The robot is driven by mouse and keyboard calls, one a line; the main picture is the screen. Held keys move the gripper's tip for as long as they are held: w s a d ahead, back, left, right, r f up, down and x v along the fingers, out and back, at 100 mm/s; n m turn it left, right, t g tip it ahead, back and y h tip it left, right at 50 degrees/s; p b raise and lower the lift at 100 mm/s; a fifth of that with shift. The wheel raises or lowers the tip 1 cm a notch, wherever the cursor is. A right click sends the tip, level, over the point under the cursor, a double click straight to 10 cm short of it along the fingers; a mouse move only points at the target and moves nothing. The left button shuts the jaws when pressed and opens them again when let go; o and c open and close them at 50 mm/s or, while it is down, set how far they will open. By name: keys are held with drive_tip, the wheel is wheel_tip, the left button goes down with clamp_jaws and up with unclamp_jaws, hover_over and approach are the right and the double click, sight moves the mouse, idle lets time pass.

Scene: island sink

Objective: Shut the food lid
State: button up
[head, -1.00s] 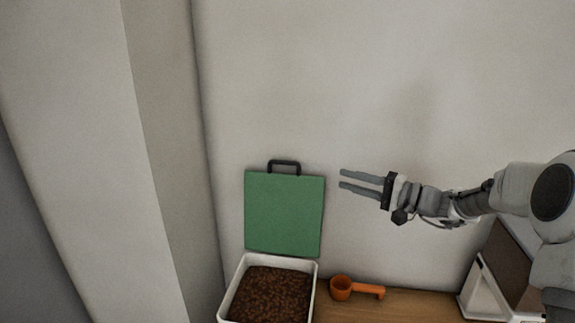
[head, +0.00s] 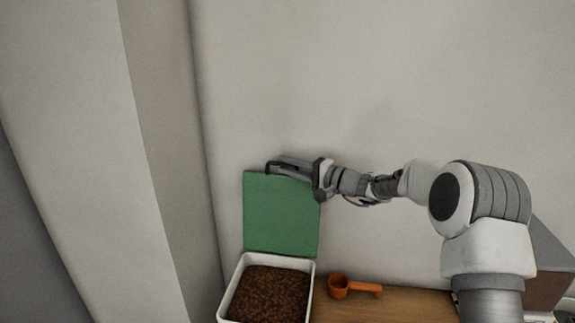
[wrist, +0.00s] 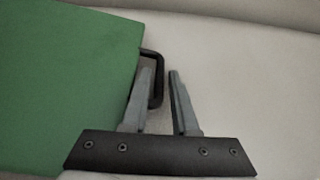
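The food lid is a green square panel (head: 280,222) standing open and upright along the back edge of the white food box (head: 239,284). Brown food fills the box. The lid's black handle (head: 269,167) is at its top edge, partly covered by my gripper (head: 281,163). In the wrist view the handle (wrist: 158,78) shows at the lid's edge, and my gripper (wrist: 161,71) has its fingers apart. One finger overlaps the handle's opening and the other is outside its bar. I cannot tell whether they touch it. The lid also shows in the wrist view (wrist: 65,75).
An orange scoop (head: 340,287) lies on the wooden surface (head: 410,303) to the right of the box. A plain wall (head: 390,90) is close behind the lid. A wall projection (head: 150,130) stands to the left. A grey-sided box (head: 553,258) is at the far right.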

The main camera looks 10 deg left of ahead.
drive_tip(key=shift+a, duration=0.2)
drive_tip(key=shift+c, duration=0.2)
clamp_jaws()
idle(1.2)
